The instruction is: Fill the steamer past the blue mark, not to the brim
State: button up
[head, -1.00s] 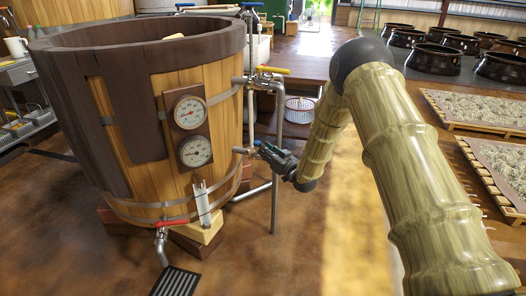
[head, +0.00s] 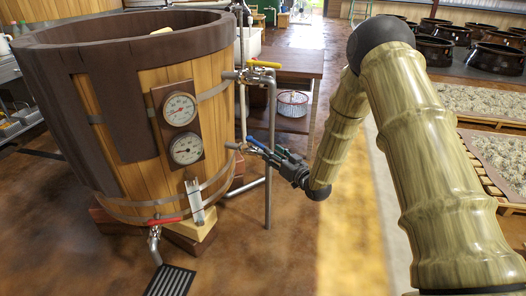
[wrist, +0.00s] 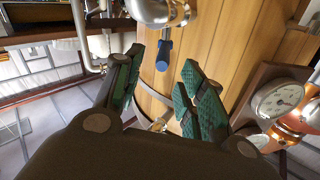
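The steamer (head: 150,140) is a large wooden-staved vat with a dark rim and two round gauges, at the left in the head view. A pipe with a blue-handled valve (head: 255,145) meets its right side; the blue handle also shows in the wrist view (wrist: 163,55). My gripper (head: 271,155) is close to this handle. In the wrist view its green-padded fingers (wrist: 165,72) are spread, with the handle in the gap near their tips. I cannot tell whether they touch it. A pale upright gauge strip (head: 195,203) is low on the vat; no blue mark is discernible.
A yellow-handled valve (head: 263,64) sits on the pipes above, and a red-handled drain valve (head: 165,221) low in front, above a floor grate (head: 171,281). A wooden table (head: 290,66) stands behind. Dark pots (head: 434,50) and trays (head: 480,100) are at right.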

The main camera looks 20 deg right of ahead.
jog(key=s, duration=0.3)
jog(key=shift+s+d+f, duration=0.2)
jog(key=shift+s+d, duration=0.1)
jog(key=shift+s, duration=0.05)
